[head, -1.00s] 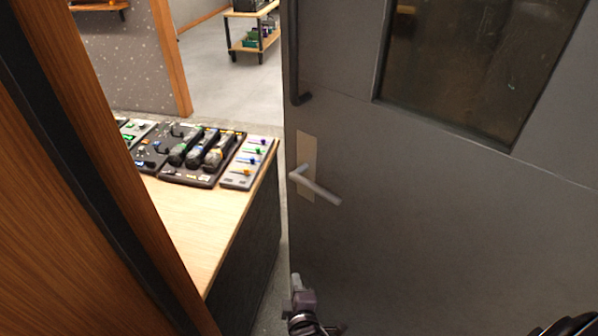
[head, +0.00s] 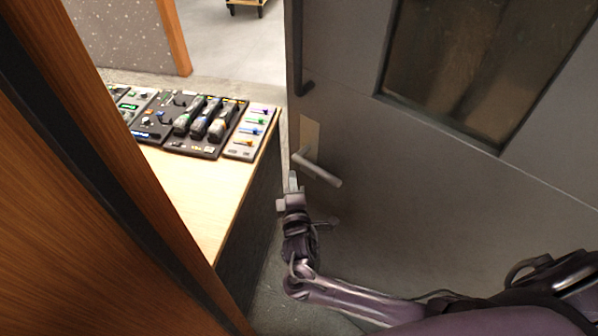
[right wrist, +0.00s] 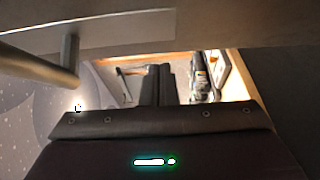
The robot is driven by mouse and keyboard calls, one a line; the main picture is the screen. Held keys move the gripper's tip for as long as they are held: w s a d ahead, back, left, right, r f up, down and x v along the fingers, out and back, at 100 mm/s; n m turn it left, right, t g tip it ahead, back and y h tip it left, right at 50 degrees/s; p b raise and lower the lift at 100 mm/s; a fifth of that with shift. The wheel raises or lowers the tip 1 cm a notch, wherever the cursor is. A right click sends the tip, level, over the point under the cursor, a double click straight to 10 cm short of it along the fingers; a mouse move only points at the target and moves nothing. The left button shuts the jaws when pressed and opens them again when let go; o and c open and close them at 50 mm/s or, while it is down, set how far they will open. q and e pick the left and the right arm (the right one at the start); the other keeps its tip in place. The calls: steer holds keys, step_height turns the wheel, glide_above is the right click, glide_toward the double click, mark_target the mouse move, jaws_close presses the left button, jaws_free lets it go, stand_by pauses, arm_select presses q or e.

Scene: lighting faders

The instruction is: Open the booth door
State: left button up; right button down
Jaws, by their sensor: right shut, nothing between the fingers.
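The grey booth door (head: 430,190) stands ajar, with a gap between its left edge and the wooden frame at the left. Its lever handle (head: 318,169) sits on a pale plate (head: 309,138) near that edge. My right gripper (head: 292,182) is shut and empty, just left of and a little below the handle, at the door's edge. In the right wrist view the closed fingers (right wrist: 158,85) point into the gap, and the handle bar (right wrist: 40,65) shows at the left, apart from them. I cannot tell whether the gripper touches the door. My left gripper is not in view.
A wooden desk (head: 190,195) with fader panels (head: 250,132) stands beyond the gap. The wooden door frame (head: 85,200) fills the left side. A wheeled trolley (head: 247,8) is far back. Grey floor lies open behind the desk.

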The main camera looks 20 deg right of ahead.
steer(key=shift+w+d+p, duration=0.15)
steer(key=shift+w+d, duration=0.15)
steer(key=shift+d, duration=0.3)
steer(key=shift+w+d+p, duration=0.15)
steer(key=shift+w+d, duration=0.1)
steer(key=shift+d, duration=0.35)
